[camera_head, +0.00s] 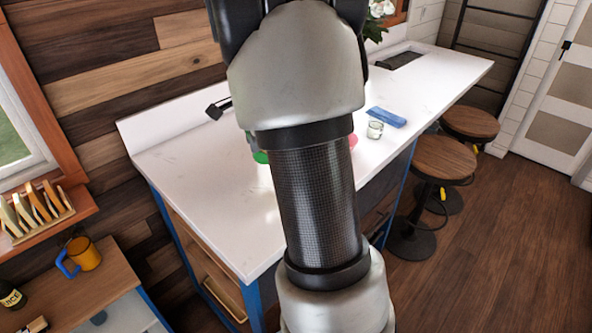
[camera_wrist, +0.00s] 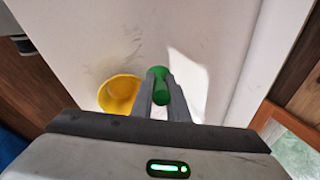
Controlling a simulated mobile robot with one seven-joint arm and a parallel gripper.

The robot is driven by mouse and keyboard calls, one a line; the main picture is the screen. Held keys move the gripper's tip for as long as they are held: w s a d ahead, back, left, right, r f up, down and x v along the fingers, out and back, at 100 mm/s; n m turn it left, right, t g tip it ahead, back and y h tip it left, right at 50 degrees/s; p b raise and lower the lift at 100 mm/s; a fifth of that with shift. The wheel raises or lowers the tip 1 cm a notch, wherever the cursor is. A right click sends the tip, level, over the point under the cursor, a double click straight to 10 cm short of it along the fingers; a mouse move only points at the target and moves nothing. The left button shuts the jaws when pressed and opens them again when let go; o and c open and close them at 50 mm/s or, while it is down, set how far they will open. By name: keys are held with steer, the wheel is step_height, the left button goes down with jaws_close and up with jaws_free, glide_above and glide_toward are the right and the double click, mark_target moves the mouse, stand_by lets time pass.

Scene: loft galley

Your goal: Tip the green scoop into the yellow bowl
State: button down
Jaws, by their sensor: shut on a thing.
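The green scoop (camera_wrist: 161,90) is held between the two fingers of my gripper (camera_wrist: 162,104) in the wrist view. The inside of the scoop cannot be made out. The yellow bowl (camera_wrist: 120,94) stands on the white counter just left of the fingers, with its near side partly hidden by my gripper. The scoop appears beside the bowl in this view, not over it. In the head view my arm hides the bowl and my gripper. A small green patch (camera_head: 261,157) shows at the arm's left edge; I cannot tell whether it is the scoop.
On the white counter (camera_head: 210,190) are a glass jar (camera_head: 375,130), a folded blue cloth-like item (camera_head: 386,117) and a partly hidden pink thing (camera_head: 353,141). Stools (camera_head: 445,160) stand along the right side. The counter's near left part is clear.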

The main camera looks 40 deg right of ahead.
steer(key=s+d, duration=0.1)
steer(key=s+t+y, duration=0.1)
steer(key=s+d+t, duration=0.1)
steer(key=shift+s+d+r+m+y, duration=0.3)
steer(key=shift+d+r, duration=0.05)
steer(key=shift+r, duration=0.05)
stand_by(1.2)
steer(key=shift+s+d+r+t+y, duration=0.1)
steer(key=shift+s+d+t+y, duration=0.4)
steer(key=shift+t, duration=0.2)
stand_by(0.3)
steer(key=shift+s+t+b, duration=0.15)
steer(key=shift+t+b, duration=0.15)
steer(key=shift+b, duration=0.25)
steer(key=shift+s+d+m+t+y+b, duration=0.3)
steer(key=shift+s+d+t+b, duration=0.15)
steer(key=shift+b, duration=1.15)
steer(key=shift+s+d+f+t+y+b, duration=0.2)
steer(key=shift+f+t+b, duration=0.25)
steer(key=shift+b, duration=0.9)
steer(key=shift+s+d+f+t+y+b, duration=0.1)
steer(key=shift+s+f+t+y+b, duration=0.3)
steer(key=shift+b, duration=0.95)
steer(key=shift+s+d+f+m+t+b, duration=0.3)
steer(key=shift+d+m+t+b, duration=0.15)
steer(key=shift+b, duration=1)
